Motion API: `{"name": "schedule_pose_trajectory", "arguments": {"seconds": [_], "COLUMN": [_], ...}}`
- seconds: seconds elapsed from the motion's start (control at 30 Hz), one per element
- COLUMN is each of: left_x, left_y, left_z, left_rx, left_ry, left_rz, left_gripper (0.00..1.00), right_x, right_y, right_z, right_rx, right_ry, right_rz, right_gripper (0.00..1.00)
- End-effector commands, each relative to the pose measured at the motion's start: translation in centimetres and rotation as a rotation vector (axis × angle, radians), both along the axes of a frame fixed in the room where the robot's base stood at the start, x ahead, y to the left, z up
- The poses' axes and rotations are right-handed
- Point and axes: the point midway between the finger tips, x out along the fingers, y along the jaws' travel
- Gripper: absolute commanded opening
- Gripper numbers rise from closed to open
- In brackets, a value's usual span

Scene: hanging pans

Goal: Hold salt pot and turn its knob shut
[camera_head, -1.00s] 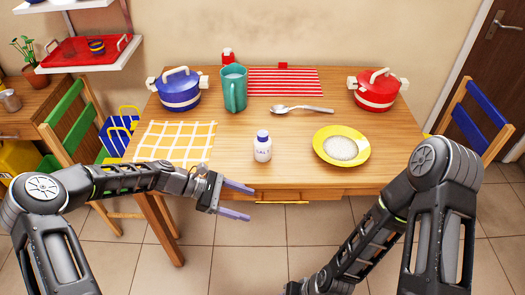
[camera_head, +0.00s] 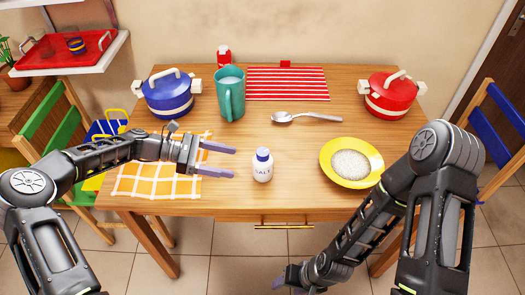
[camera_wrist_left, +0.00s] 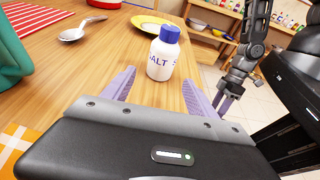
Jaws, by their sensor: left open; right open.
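The salt pot (camera_head: 262,166) is a small white bottle with a blue knob (camera_head: 263,153) on top. It stands upright near the front edge of the table. My left gripper (camera_head: 234,161) is open and empty, just left of the pot, its fingers pointing at it. In the left wrist view the salt pot (camera_wrist_left: 163,55) stands ahead, beyond the open fingertips (camera_wrist_left: 160,78), and nothing is between the jaws. My right gripper (camera_head: 288,280) hangs low in front of the table at the bottom of the head view, partly cut off and empty.
On the table (camera_head: 300,201) are a yellow plate (camera_head: 378,178), a spoon (camera_head: 305,117), a teal mug (camera_head: 230,97), a blue pot (camera_head: 168,98) and a red pot (camera_head: 390,98). A checked cloth (camera_head: 135,180) lies under my left arm. The table right of the salt pot is clear up to the plate.

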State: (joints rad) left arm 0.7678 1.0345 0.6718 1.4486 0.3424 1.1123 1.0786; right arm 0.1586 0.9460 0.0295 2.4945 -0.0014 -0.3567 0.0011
Motion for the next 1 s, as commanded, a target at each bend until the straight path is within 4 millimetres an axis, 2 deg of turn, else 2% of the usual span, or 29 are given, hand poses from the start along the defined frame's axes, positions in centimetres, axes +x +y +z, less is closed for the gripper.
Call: {"name": "schedule_pose_trajectory", "arguments": {"seconds": [0.37, 0.53, 0.77, 1.0], "left_x": [0.0, 0.0, -0.1, -0.1], "left_y": [-0.1, -0.7, -3.1, -6.6], "left_z": [-0.1, -0.3, -1.1, -2.1], "left_rx": [0.001, 0.0, -0.001, 0.0], "left_ry": [-0.001, -0.001, -0.001, -0.001], "left_rz": [0.0, -0.001, -0.002, -0.003], "left_gripper": [0.67, 0.67, 0.67, 0.67], "right_x": [-0.1, -0.1, -0.1, 0.0], "right_y": [0.0, 0.0, 0.0, 0.0], "right_z": [0.0, -0.2, -0.8, -1.5], "right_rx": [0.0, 0.0, 0.0, 0.0], "right_ry": [0.002, 0.001, 0.001, 0.0], "right_rz": [0.001, 0.0, 0.0, 0.0], "right_gripper": [0.54, 0.54, 0.54, 0.54]}}
